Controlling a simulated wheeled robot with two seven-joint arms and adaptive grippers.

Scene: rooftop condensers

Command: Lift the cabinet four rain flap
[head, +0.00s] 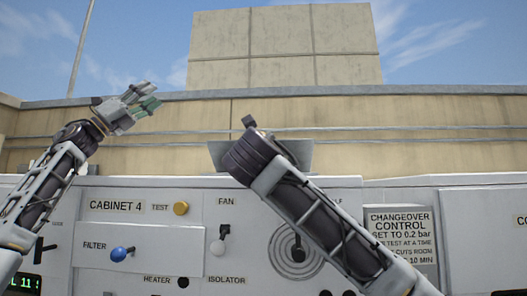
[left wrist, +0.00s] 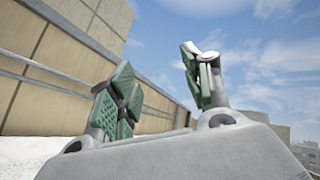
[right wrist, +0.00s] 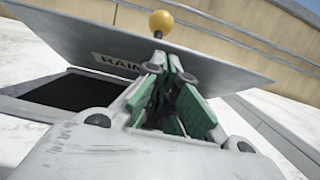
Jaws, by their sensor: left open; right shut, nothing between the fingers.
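The rain flap (right wrist: 215,62) is a grey plate, part of its "RAIN" label showing, in the right wrist view. It stands tilted up beside a dark opening (right wrist: 70,92), with a yellow ball knob (right wrist: 161,22) beyond my fingertips. My right gripper (right wrist: 163,58) is shut and empty, its fingertips in front of the flap; I cannot tell whether they touch it. In the head view, a grey plate that looks like the flap (head: 299,155) shows behind my right wrist, which hides the gripper. My left gripper (head: 143,101) is open and empty, raised above cabinet 4's left side (head: 95,190).
The cabinet front carries a yellow test button (head: 181,208), a fan switch (head: 218,246), a blue filter knob (head: 118,254) and a round grille (head: 290,250). A changeover sign (head: 401,235) stands at right. A parapet wall (head: 430,150) runs behind; open air surrounds my left gripper.

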